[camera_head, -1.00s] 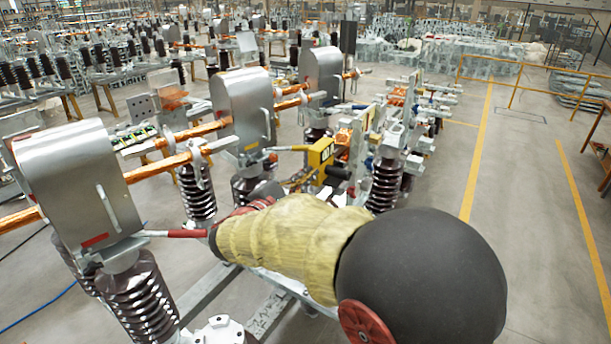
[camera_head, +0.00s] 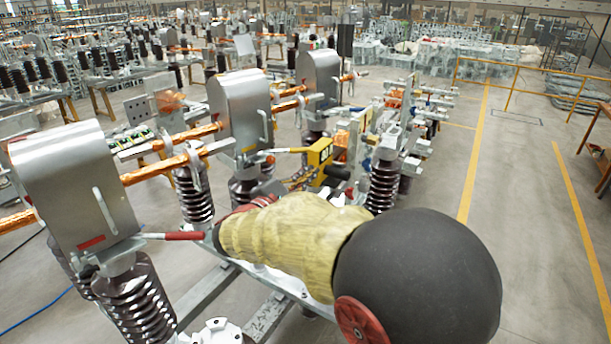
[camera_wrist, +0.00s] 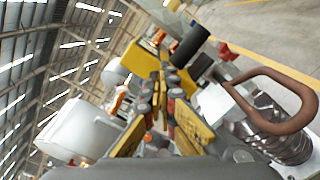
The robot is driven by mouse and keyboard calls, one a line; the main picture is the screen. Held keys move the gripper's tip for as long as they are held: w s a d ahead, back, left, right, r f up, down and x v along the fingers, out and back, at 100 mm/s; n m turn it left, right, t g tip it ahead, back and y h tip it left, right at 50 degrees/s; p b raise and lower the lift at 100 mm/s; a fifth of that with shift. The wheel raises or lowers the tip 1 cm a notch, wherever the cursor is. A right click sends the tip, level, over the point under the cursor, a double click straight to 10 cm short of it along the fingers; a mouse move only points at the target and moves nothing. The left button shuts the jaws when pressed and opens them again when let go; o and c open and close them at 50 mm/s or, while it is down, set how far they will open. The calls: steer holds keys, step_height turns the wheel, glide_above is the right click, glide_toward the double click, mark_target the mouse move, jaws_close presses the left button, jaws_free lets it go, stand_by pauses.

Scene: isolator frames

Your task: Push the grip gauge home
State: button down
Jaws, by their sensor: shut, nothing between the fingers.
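The grip gauge appears to be the yellow block (camera_head: 320,153) with a black cylindrical handle (camera_head: 337,172), among the equipment just beyond my arm. In the wrist view the yellow block (camera_wrist: 143,60) and black cylinder (camera_wrist: 190,46) are just beyond my fingertips. My gripper (camera_wrist: 167,78) is shut and empty, its yellow-and-dark fingers pointing toward the block. Whether the fingertips touch it cannot be told. In the head view my sleeved arm hides most of the gripper and the area below the block. How far the gauge is seated cannot be seen.
A grey metal housing (camera_head: 75,185) on a ribbed brown insulator stands at left, with a red-handled lever (camera_head: 183,236) reaching toward my arm. Another housing (camera_head: 240,110) stands behind. In the wrist view a brown loop (camera_wrist: 290,105) is close at right. Open floor (camera_head: 520,210) lies at right.

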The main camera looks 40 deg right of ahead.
steer(key=shift+w+d, duration=0.2)
steer(key=shift+d, duration=0.35)
steer(key=shift+a, duration=0.1)
steer(key=v, duration=1.4)
steer(key=shift+s+a+b, duration=0.2)
steer(key=shift+a+b, duration=0.1)
steer(key=shift+b, duration=0.1)
